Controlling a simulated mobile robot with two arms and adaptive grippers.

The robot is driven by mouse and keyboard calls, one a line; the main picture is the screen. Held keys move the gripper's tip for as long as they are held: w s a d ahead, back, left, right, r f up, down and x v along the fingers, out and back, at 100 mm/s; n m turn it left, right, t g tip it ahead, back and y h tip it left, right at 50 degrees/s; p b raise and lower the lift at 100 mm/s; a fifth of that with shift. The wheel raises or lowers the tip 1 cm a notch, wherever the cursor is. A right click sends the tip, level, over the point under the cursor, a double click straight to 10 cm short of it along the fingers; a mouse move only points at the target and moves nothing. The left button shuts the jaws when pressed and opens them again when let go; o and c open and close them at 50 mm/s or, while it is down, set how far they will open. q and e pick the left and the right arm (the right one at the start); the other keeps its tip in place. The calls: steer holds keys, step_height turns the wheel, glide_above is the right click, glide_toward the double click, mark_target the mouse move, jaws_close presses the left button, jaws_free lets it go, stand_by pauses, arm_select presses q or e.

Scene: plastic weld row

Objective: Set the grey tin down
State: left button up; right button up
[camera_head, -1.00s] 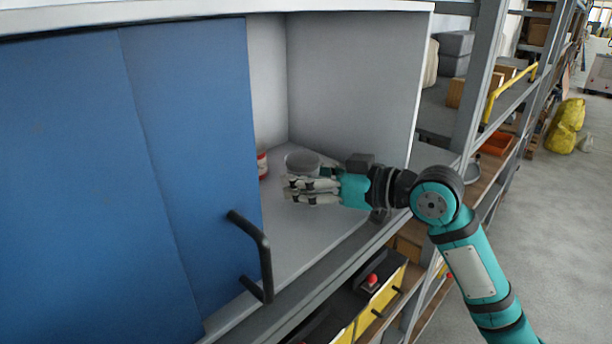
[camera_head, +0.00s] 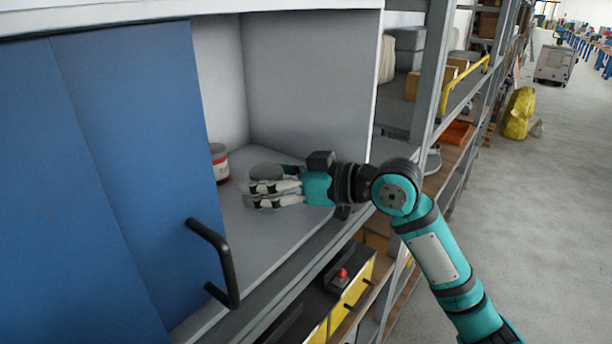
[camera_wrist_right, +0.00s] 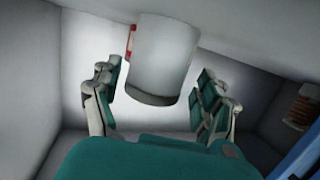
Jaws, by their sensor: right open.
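The grey tin (camera_head: 265,170) is inside the cabinet, over its pale floor, partly hidden behind my right gripper's fingers. My right gripper (camera_head: 248,190) reaches in from the right through the cabinet's open side. In the wrist view my right gripper (camera_wrist_right: 158,80) is open, with gaps between the fingers and the tin's sides. The tin's contact with the cabinet floor is hidden in the head view. My left gripper is not in view.
A red and white tin (camera_head: 219,163) stands left of the grey tin, beside the blue door (camera_head: 110,180). The door has a black handle (camera_head: 222,265). The cabinet's right wall (camera_head: 310,80) is close to my arm. The cabinet floor (camera_head: 255,235) is clear in front.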

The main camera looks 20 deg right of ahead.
steer(key=b+v, duration=0.3)
steer(key=v, duration=0.7)
steer(key=shift+s+d+b, duration=0.2)
steer(key=shift+d+b, duration=0.15)
steer(key=shift+b, duration=0.05)
steer(key=shift+s+d+r, duration=0.3)
steer(key=shift+s, duration=0.15)
steer(key=shift+w, duration=0.1)
